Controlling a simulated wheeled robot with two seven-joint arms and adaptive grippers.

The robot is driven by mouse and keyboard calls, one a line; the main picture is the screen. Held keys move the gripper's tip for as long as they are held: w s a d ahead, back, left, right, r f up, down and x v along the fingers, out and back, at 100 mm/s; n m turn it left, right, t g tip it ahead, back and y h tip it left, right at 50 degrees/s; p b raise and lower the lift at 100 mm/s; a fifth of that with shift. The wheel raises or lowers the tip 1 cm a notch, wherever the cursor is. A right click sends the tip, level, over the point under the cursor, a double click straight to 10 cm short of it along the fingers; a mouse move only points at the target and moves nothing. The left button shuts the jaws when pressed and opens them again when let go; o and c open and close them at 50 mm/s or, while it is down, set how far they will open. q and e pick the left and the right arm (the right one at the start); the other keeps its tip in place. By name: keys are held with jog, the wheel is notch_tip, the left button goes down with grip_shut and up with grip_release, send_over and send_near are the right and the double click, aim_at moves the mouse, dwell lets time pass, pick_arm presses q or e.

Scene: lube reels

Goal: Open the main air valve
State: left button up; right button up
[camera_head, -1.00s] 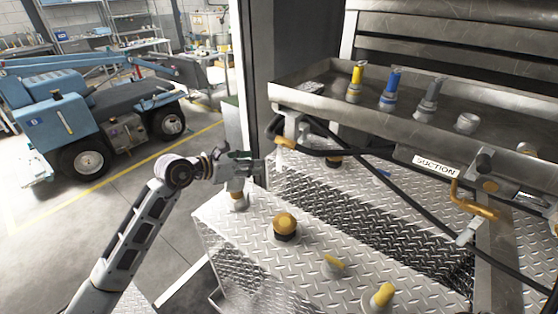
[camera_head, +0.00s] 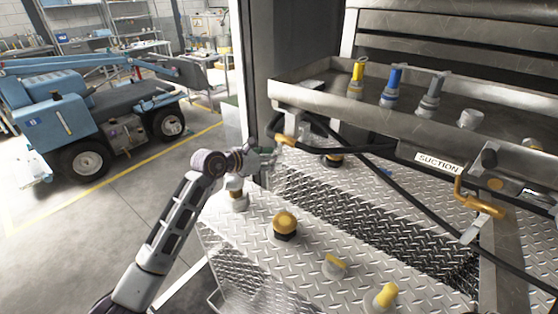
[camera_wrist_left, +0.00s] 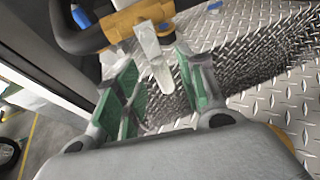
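A brass-yellow valve (camera_head: 286,140) sits on a dark hose under the left end of the metal tray. In the left wrist view the valve body (camera_wrist_left: 138,20) is at the top, and its pale lever (camera_wrist_left: 153,52) hangs down from it. My left gripper (camera_head: 266,158) is close beside the valve, just below and left of it. In the wrist view the gripper (camera_wrist_left: 158,82) has its green-padded fingers apart, with the lever's lower end showing between them. I cannot tell whether the lever touches a pad. My right gripper is not in view.
The metal tray (camera_head: 308,97) holds yellow, blue and grey nozzles. A "SUCTION" label (camera_head: 438,163) and a yellow pipe (camera_head: 465,197) are at right. Yellow-topped fittings (camera_head: 284,223) stand on the diamond-plate deck (camera_head: 262,205). A dark post (camera_head: 258,70) rises left of the tray.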

pick_arm(q)
jog(key=shift+b+x, duration=0.65)
jog(key=shift+x, duration=1.25)
jog(key=c, duration=0.8)
grip_shut()
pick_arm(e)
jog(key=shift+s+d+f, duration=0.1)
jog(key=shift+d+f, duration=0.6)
